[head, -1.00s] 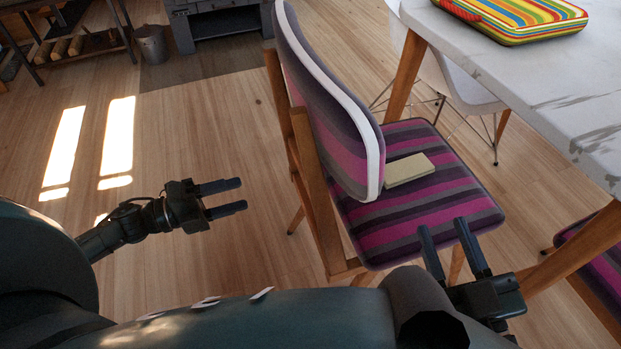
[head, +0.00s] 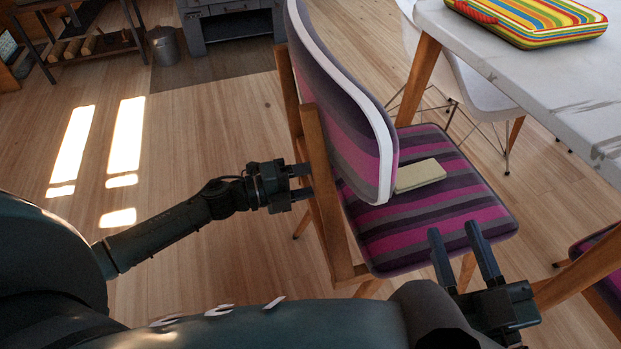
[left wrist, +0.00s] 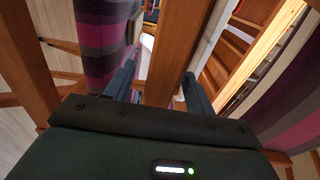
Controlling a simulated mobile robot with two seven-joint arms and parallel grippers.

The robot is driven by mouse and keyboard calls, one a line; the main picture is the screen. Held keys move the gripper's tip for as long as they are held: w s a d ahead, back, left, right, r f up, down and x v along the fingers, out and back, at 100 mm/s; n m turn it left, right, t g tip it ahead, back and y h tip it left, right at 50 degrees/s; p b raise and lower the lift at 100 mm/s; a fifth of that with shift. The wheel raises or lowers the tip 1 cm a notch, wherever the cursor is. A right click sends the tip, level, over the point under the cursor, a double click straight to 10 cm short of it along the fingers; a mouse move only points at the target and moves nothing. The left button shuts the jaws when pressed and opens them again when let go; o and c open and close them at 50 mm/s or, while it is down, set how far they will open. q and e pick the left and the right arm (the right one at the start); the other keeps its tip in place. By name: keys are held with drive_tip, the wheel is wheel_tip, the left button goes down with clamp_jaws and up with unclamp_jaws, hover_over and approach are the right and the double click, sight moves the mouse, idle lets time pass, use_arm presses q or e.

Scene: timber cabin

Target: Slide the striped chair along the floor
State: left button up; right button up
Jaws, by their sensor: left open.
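The striped chair (head: 430,222) has a purple, pink and grey cushion and backrest on a wooden frame. It stands upright on the floor in the middle of the head view. My left gripper (head: 303,182) is at the wooden back post (head: 325,190) on the chair's left side. In the left wrist view, its open fingers (left wrist: 160,88) lie either side of a wooden post (left wrist: 168,55); I cannot tell whether they touch it. My right gripper (head: 462,245) is open and empty, over the seat's front right area in the picture.
A pale yellow book-like block (head: 419,175) lies on the seat. A marble-topped table (head: 500,65) with a striped case (head: 530,20) stands at right. A white chair (head: 485,85) is behind, another striped chair (head: 603,265) at lower right. Floor (head: 215,125) at left is clear.

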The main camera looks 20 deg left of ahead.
use_arm(q)
drive_tip(key=shift+w+d, duration=0.1)
drive_tip(key=shift+c, duration=0.3)
clamp_jaws()
drive_tip(key=shift+f, duration=0.1)
idle(1.0)
